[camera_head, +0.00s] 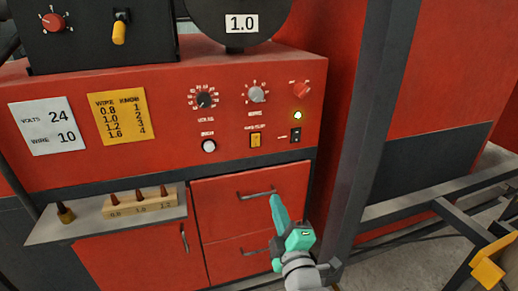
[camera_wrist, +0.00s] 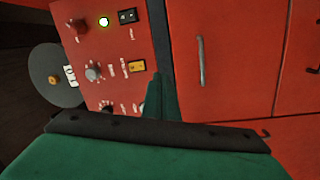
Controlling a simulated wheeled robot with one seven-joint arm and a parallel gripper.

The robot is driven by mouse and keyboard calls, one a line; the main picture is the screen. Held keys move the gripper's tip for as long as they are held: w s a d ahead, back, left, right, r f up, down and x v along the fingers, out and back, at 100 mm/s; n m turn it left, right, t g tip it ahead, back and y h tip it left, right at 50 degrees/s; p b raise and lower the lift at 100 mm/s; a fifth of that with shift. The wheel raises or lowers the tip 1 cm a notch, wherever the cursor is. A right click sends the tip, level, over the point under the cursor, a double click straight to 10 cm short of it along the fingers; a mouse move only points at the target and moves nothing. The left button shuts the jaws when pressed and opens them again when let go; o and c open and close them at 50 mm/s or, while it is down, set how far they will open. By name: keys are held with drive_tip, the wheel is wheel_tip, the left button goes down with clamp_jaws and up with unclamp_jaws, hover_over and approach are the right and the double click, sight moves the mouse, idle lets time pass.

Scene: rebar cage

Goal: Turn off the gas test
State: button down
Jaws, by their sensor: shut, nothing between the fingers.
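The red control panel of the machine carries a yellow rocker switch (camera_head: 256,139) under a small label that I cannot read surely. Which control is the gas test I cannot tell from the lettering. The yellow switch also shows in the wrist view (camera_wrist: 138,65). A black rocker switch (camera_head: 296,135) sits to its right, below a glowing lamp (camera_head: 298,115). My gripper (camera_head: 275,198) is green, shut and empty. It points up in front of the upper drawer, below the switches and apart from them in the picture. In the wrist view my fingertips (camera_wrist: 160,78) lie near the yellow switch.
Drawers with bar handles (camera_head: 257,194) are below the panel. A small shelf (camera_head: 110,226) with several tips juts out at left. A dark upright post (camera_head: 368,130) stands close to the right. Knobs, including a grey one (camera_head: 256,94) and a red one (camera_head: 302,89), sit above the switches.

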wheel_tip(320, 180, up, 8)
drive_tip(key=w+n+y, duration=0.1)
drive_tip(key=n+y, duration=0.1)
drive_tip(key=n, duration=0.2)
drive_tip(key=shift+a+r+n, duration=0.15)
drive_tip(key=shift+a+n, duration=0.1)
drive_tip(key=shift+n, duration=0.15)
drive_tip(key=shift+w, duration=0.2)
